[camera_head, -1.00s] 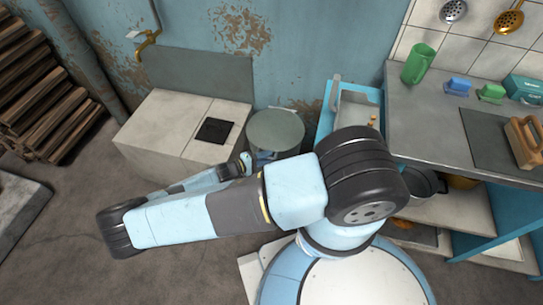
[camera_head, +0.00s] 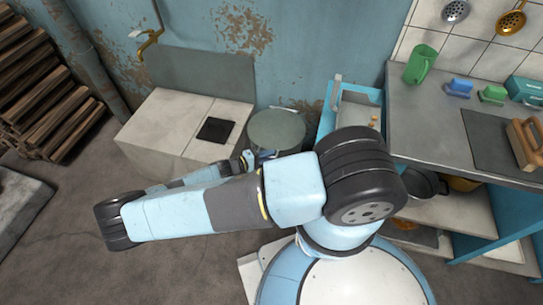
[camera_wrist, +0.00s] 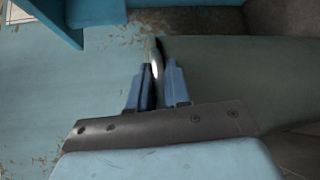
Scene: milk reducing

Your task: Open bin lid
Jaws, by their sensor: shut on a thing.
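The bin lid (camera_head: 276,130) is a round grey-green disc on the bin by the blue wall, between the pale block and the counter. The bin's body is mostly hidden behind my arm and the lid. My gripper (camera_head: 250,161) is at the lid's near left edge, partly hidden by my arm. In the wrist view, the lid (camera_wrist: 240,78) fills the right side as a broad grey-green surface. My gripper's blue fingers (camera_wrist: 158,88) are close together on a pale metal piece at the lid's edge. I cannot tell whether that piece is rim or handle.
A pale block (camera_head: 165,128) with a dark square stands left of the bin. A blue-framed unit (camera_head: 326,117) stands close on its right, beside the grey counter (camera_head: 430,125). The wall (camera_head: 300,50) is close behind. Open floor (camera_head: 70,250) lies at the front left.

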